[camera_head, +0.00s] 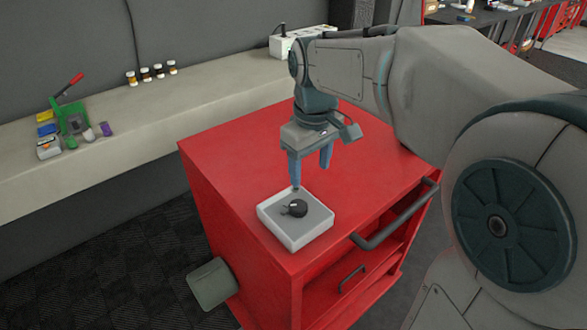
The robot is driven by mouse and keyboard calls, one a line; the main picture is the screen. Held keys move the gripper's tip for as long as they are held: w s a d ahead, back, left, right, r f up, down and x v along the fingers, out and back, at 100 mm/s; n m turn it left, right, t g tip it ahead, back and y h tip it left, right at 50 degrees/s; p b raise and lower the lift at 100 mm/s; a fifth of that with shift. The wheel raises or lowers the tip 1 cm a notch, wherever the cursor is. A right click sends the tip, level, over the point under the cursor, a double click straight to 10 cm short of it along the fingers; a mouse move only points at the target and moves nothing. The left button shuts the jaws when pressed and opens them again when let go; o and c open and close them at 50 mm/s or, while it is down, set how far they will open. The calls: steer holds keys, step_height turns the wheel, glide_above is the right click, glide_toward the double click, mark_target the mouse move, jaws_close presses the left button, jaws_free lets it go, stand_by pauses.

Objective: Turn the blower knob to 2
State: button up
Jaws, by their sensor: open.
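The blower knob (297,208) is a dark round knob on a light grey square panel (309,238). The panel sits on top of a red cabinet (237,155), near its front left corner. A small pale mark shows on the knob, but the numbers and the setting are too small to read. My gripper (311,184) points down above the panel, just behind and above the knob. Its blue-grey fingers are apart with nothing between them. I cannot tell for sure how far the nearer fingertip is from the knob.
The cabinet has a dark handle (396,218) at its front right edge and an open shelf below. A grey bin (212,283) is at its left side. A long bench (205,99) behind holds several small bottles and a green holder (74,120). The cabinet top behind the panel is clear.

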mark_target(298, 204)
steer(key=shift+n, duration=0.8)
steer(key=f, duration=0.4)
steer(key=w+a+f, duration=0.1)
steer(key=f, duration=0.3)
steer(key=w+a+f, duration=0.1)
steer(key=f, duration=0.3)
steer(key=shift+w+f, duration=0.2)
steer(key=c, duration=1)
